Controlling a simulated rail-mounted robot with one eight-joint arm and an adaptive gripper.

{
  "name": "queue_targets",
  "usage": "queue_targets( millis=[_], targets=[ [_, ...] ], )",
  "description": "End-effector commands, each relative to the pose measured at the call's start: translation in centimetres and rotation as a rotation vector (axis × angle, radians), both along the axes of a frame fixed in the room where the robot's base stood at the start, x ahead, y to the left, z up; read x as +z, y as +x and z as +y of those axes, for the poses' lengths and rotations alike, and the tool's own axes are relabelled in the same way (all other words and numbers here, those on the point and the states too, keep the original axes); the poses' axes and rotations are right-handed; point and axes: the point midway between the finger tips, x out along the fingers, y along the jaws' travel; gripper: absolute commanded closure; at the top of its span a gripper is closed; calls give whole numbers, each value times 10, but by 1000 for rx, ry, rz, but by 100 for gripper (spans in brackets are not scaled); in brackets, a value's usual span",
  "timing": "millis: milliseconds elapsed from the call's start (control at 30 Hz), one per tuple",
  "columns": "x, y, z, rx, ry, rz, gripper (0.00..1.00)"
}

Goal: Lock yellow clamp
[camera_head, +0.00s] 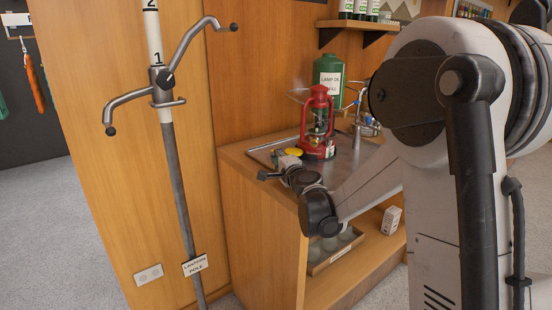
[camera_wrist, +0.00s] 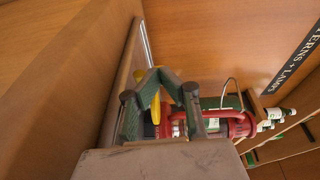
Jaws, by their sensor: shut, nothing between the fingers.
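A small yellow part (camera_head: 293,151), which I take to be the yellow clamp, shows on the counter left of the red lantern. My gripper is beside it in the head view, close to the counter's left edge. In the wrist view my gripper (camera_wrist: 163,76) is shut, its dark green fingers meeting with nothing held. Yellow (camera_wrist: 156,109) shows behind and between the finger links there, so the clamp is partly hidden. I cannot tell whether the fingers touch it, or whether it is locked.
A red lantern (camera_head: 318,124) stands on the metal tray right of the gripper, with a green lamp oil can (camera_head: 328,77) behind. A lantern pole (camera_head: 178,190) stands at the left. A wooden wall (camera_head: 260,60) backs the counter. A lower shelf holds a small box (camera_head: 391,220).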

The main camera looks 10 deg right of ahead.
Motion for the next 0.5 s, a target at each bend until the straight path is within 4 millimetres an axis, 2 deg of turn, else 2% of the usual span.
queue_targets(
  millis=[167, 267, 433, 500],
  targets=[
    [0, -2, -1, 0, 0, 0, 100],
    [1, -10, -3, 0, 1, 0, 100],
    [3, -37, -10, 2, 0, 0, 100],
    [5, -51, -2, 6, 0, 0, 100]
  ],
)
